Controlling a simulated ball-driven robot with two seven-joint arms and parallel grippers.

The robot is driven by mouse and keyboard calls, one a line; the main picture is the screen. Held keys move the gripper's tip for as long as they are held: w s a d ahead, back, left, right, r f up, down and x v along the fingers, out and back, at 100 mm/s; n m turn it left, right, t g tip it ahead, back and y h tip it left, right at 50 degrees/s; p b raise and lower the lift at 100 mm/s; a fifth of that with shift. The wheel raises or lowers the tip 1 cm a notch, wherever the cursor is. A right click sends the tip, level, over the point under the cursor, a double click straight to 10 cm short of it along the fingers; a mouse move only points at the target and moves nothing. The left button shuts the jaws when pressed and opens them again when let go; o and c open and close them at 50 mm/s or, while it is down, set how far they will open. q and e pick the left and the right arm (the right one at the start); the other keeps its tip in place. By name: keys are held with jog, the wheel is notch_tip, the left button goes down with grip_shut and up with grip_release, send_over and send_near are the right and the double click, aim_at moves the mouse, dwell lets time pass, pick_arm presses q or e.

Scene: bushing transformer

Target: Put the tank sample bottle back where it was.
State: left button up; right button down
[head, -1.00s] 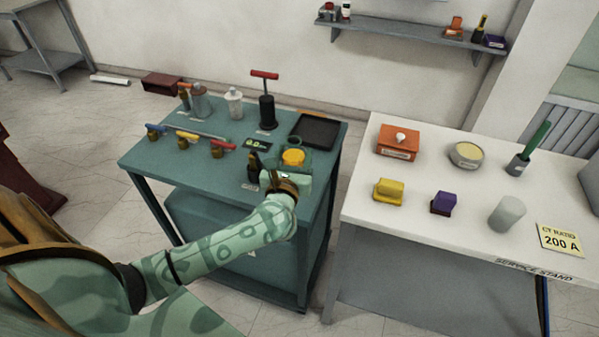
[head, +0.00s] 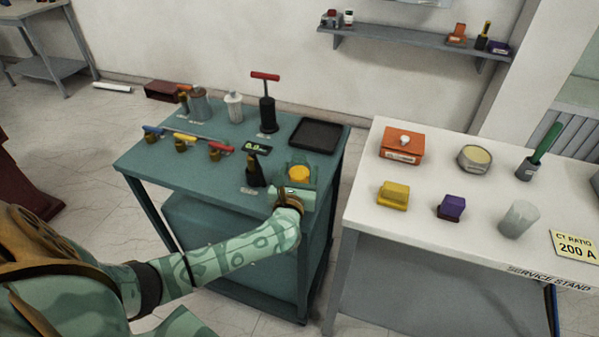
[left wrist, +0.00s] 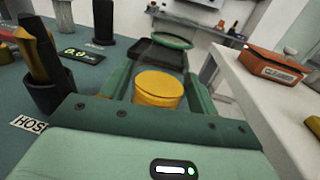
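The tank sample bottle (head: 298,174) looks like a clear vessel with yellow contents and a green ring at its top. It is at the right front part of the green cart's top (head: 215,182). My left gripper (head: 297,185) is around it from the near side. In the left wrist view the yellow part (left wrist: 158,89) sits between the two green fingers, which appear to press on both sides, and the green ring (left wrist: 172,41) shows above it. I cannot tell whether its base touches the cart top. My right gripper is not in view.
A white service stand (head: 440,235) with several items is to the right, across a gap.

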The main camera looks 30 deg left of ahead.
pick_arm(q)
jog(key=shift+o, duration=0.7)
jog(key=shift+r, duration=0.1)
